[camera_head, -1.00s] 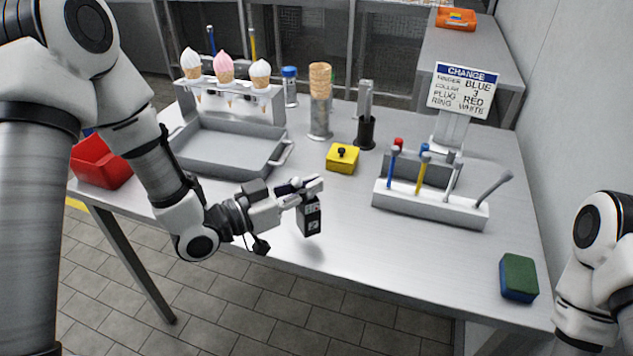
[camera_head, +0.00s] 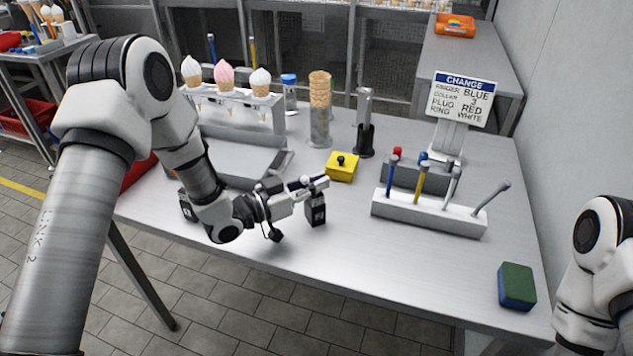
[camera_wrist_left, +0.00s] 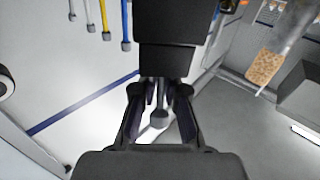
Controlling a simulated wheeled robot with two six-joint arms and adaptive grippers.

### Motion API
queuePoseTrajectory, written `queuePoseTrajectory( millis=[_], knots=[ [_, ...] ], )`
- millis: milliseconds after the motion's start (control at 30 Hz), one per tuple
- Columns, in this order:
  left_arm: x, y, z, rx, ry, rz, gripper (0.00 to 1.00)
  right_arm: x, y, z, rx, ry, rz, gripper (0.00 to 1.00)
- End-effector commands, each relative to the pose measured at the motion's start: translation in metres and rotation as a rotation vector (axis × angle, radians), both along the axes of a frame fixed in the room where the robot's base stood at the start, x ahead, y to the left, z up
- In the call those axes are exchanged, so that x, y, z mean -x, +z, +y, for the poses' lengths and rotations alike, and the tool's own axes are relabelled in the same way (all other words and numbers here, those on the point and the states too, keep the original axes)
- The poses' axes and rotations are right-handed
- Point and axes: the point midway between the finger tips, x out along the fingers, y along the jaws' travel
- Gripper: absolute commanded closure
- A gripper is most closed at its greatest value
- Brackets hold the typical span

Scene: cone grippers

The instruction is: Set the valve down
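My left gripper (camera_head: 308,189) is shut on the valve near the front middle of the table. In the head view the valve (camera_head: 316,212) is a small black block with a pale label, below the fingertips. Its base is close to the tabletop; I cannot tell whether it touches. In the left wrist view the black valve body (camera_wrist_left: 166,45) lies beyond the fingers (camera_wrist_left: 160,110), and a grey rod with a rounded end (camera_wrist_left: 158,117) sits between them. My right gripper is out of view; only part of that arm shows at right.
A yellow block with a black knob (camera_head: 341,167) and a white rack of coloured tools (camera_head: 430,212) stand nearby. A grey tray (camera_head: 240,163) is partly behind my left arm. Another dark box (camera_head: 187,205) shows left of it. A green-blue sponge (camera_head: 517,287) lies right. The front middle is clear.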

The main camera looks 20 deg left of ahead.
Motion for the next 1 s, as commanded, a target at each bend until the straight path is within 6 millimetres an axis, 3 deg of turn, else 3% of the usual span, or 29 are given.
queuePoseTrajectory(
  millis=[467, 800, 1000],
  knots=[
    [0.005, 0.003, 0.007, 0.002, 0.004, 0.002, 0.67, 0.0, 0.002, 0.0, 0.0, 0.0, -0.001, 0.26],
    [0.064, 0.005, 0.059, 0.007, 0.007, 0.001, 0.67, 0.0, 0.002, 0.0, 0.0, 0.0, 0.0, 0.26],
    [0.086, 0.005, 0.076, 0.003, 0.003, 0.001, 0.67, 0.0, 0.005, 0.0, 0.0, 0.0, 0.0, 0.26]
  ],
)
